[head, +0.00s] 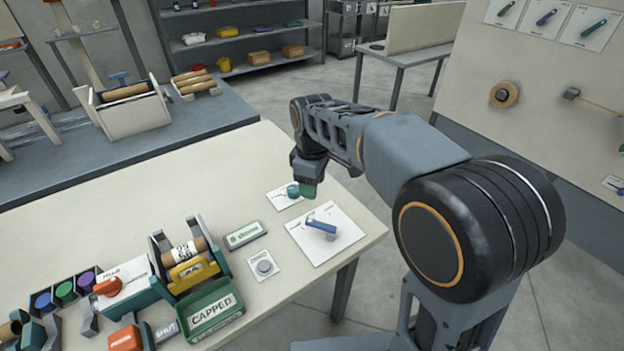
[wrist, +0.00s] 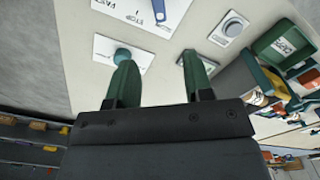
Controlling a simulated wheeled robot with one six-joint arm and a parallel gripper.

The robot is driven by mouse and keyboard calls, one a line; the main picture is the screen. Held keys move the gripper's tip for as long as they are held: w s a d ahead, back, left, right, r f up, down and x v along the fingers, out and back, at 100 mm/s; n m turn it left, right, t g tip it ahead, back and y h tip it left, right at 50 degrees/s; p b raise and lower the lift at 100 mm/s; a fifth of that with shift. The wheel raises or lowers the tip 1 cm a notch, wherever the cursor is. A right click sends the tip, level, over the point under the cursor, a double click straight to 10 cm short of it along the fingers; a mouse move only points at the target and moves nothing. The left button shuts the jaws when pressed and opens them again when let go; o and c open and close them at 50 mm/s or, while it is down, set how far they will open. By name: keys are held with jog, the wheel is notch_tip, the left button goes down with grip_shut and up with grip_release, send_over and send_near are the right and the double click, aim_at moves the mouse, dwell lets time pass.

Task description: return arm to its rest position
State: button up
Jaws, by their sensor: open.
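My arm reaches from the right over the table (head: 130,215) in the head view. My gripper (head: 307,188) hangs above the table's far right part, over or beside a green round button on a white plate (head: 284,198). In the wrist view my gripper (wrist: 160,80) shows two green fingers spread apart with nothing between them. The green button (wrist: 122,56) is near the left fingertip there. Whether the finger touches it I cannot tell.
A blue lever (head: 321,226) on a white plate, a grey button (head: 264,267), a small display (head: 244,235) and a green CAPPED tray (head: 210,311) stand nearby. A winder with a yellow part (head: 192,272) is left of them. A panel (head: 545,90) stands at right.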

jog(key=s+d+m+t+p, duration=0.3)
jog(key=s+d+m, duration=0.8)
jog(key=s, duration=0.3)
jog(key=shift+s+d+m+t, duration=0.2)
jog(key=shift+d+m+t, duration=0.1)
jog(key=shift+m, duration=0.6)
